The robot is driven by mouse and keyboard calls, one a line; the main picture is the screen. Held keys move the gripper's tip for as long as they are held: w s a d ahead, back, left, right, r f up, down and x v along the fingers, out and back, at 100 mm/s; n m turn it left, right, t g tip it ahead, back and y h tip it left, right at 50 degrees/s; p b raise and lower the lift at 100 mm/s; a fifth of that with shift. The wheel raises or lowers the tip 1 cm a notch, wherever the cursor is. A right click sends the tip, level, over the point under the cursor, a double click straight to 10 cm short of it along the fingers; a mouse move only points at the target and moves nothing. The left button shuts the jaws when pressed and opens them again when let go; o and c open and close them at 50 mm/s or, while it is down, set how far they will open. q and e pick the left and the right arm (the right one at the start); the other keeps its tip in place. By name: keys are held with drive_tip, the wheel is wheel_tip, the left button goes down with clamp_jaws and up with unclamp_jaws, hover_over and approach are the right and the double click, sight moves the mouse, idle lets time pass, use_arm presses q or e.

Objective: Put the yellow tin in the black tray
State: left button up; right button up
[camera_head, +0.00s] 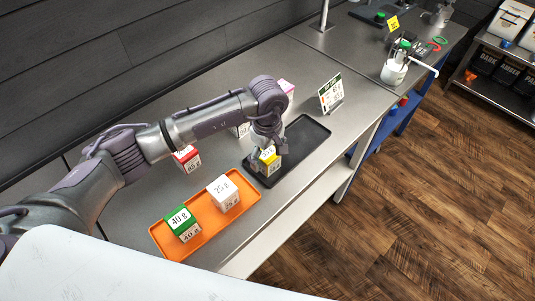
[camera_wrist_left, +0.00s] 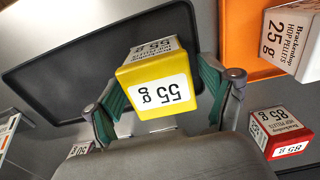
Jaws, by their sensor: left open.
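The yellow tin (camera_head: 269,163), labelled 55 g, is at the near-left end of the black tray (camera_head: 305,137). In the left wrist view the yellow tin (camera_wrist_left: 155,92) sits between the green-padded fingers of my left gripper (camera_wrist_left: 160,85), with the black tray (camera_wrist_left: 70,75) behind it. My left gripper (camera_head: 266,152) is open around the tin, pointing down from above. It partly hides the tin in the head view. The tin's base is hard to see, so I cannot tell whether it rests on the tray floor. My right gripper is out of view.
An orange tray (camera_head: 206,233) holds a green 40 g tin (camera_head: 183,223) and a white 25 g tin (camera_head: 223,193). A red 85 g tin (camera_head: 187,158) stands behind it. A sign (camera_head: 331,93) stands beyond the black tray. The black tray's far end is bare.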

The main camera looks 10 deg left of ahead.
sight(268, 152)
use_arm(q)
wheel_tip(268, 152, up, 11)
drive_tip(key=b, duration=0.4)
drive_tip(key=shift+w+f, duration=0.1)
drive_tip(key=shift+f, duration=0.05)
drive_tip(key=shift+r+b, duration=0.3)
drive_tip(key=shift+r, duration=0.45)
drive_tip(key=shift+f, duration=0.1)
